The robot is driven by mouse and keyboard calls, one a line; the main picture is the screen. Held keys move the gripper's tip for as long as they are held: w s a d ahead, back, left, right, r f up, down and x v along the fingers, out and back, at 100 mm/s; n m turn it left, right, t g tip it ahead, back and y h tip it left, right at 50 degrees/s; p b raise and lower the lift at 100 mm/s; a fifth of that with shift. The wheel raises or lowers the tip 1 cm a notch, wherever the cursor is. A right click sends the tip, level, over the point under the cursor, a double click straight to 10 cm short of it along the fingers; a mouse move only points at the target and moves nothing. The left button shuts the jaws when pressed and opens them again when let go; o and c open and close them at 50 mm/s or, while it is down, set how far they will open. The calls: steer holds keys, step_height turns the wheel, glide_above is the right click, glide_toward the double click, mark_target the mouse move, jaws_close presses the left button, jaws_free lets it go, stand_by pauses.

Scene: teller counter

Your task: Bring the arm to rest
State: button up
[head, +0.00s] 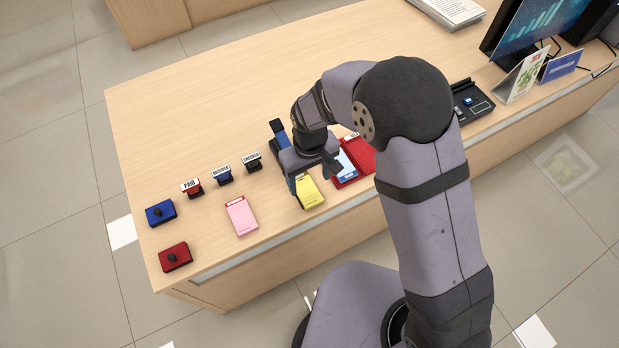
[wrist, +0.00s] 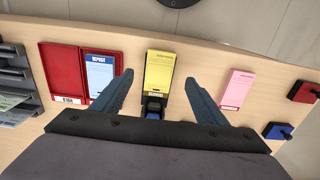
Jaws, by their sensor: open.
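My gripper (head: 313,170) is open and empty above the counter (head: 180,105), over the yellow pad. In the wrist view its two fingers (wrist: 158,95) stand wide apart, with the yellow pad (wrist: 160,66) showing between them. A dark stamp-like thing (wrist: 153,106) with a blue part sits at the pad's near end in that view. My arm reaches over the counter from the front, bent at the elbow, and hides part of the counter behind it.
A red tray (head: 364,154) with a blue deposit pad (head: 346,165) lies right of the gripper. A pink pad (head: 241,215), several labelled stamps (head: 222,175), a blue box (head: 160,213) and a red box (head: 175,257) lie left. A monitor (head: 540,28) stands far right. The back left counter is clear.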

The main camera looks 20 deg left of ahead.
steer(key=s+d+r+m+g+h, duration=0.2)
steer(key=s+d+g, duration=0.1)
steer(key=s+d, duration=1)
steer(key=w+d+r+m+t+y, duration=0.1)
steer(key=w+d+r+m, duration=0.1)
steer(key=d, duration=0.5)
steer(key=w+d+r+m+t+y, duration=0.1)
steer(key=w+d+r+m+t, duration=0.1)
steer(key=d+r+m, duration=0.3)
step_height(320, 180, up, 2)
steer(key=d, duration=0.3)
steer(key=shift+w+r, duration=0.15)
steer(key=shift+w, duration=0.2)
steer(key=shift+a, duration=0.15)
